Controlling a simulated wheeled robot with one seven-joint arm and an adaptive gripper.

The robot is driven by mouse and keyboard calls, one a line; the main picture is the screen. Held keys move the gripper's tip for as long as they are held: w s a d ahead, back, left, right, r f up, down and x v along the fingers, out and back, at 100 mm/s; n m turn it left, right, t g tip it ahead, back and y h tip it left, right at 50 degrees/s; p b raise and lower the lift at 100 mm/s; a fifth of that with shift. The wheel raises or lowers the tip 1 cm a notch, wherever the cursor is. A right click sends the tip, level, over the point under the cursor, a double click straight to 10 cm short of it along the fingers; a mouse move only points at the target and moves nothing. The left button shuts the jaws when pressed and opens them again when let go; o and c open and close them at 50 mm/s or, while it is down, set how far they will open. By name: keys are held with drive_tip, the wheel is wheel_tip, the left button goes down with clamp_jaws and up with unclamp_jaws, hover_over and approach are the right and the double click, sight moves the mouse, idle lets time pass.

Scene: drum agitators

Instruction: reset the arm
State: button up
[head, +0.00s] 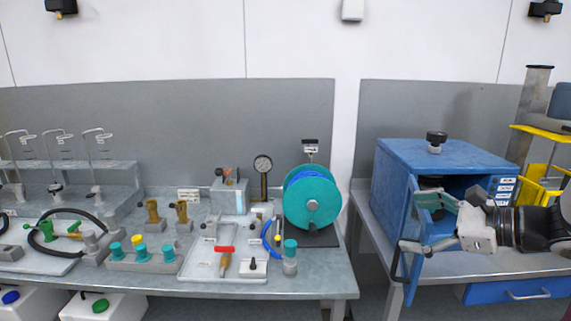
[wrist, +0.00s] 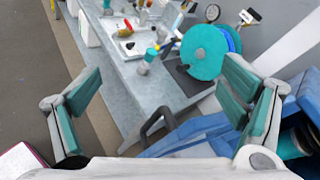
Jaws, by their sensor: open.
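My arm reaches in from the right of the head view. My gripper (head: 411,219) is open and empty, its two fingers spread in front of the blue cabinet (head: 440,153). The cabinet's blue door (head: 421,228) stands open, partly hidden behind the fingers. In the wrist view my gripper (wrist: 161,72) also shows wide apart with nothing between the fingers. The blue cabinet door and its dark handle (wrist: 157,124) lie below and between them. I cannot tell whether a finger touches the door.
A left bench (head: 330,282) carries a teal hose reel (head: 312,200), a white tray (head: 225,263), valves and a gauge (head: 263,163). A yellow rack (head: 540,190) stands right of the cabinet. A blue drawer (head: 520,291) is under the right bench. A gap separates the benches.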

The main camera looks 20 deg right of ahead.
drive_tip(key=s+a+f+n+g+y+b, duration=0.1)
drive_tip(key=a+n+g, duration=0.2)
drive_tip(key=a+n, duration=0.35)
drive_tip(key=s+a+f+n+g+b, duration=0.1)
drive_tip(key=a+f+n+g, duration=0.2)
drive_tip(key=a, duration=0.6)
drive_tip(key=s+a+f+n+g+h+b, duration=0.1)
drive_tip(key=s+a+n+h+b, duration=0.3)
drive_tip(key=n, duration=1.2)
drive_tip(key=s+a+f+h, duration=0.1)
drive_tip(key=s+h, duration=0.2)
drive_tip(key=shift+s+a+g+h+b, duration=0.2)
drive_tip(key=shift+s+g+h+b, duration=0.1)
drive_tip(key=shift+s+g+h, duration=0.1)
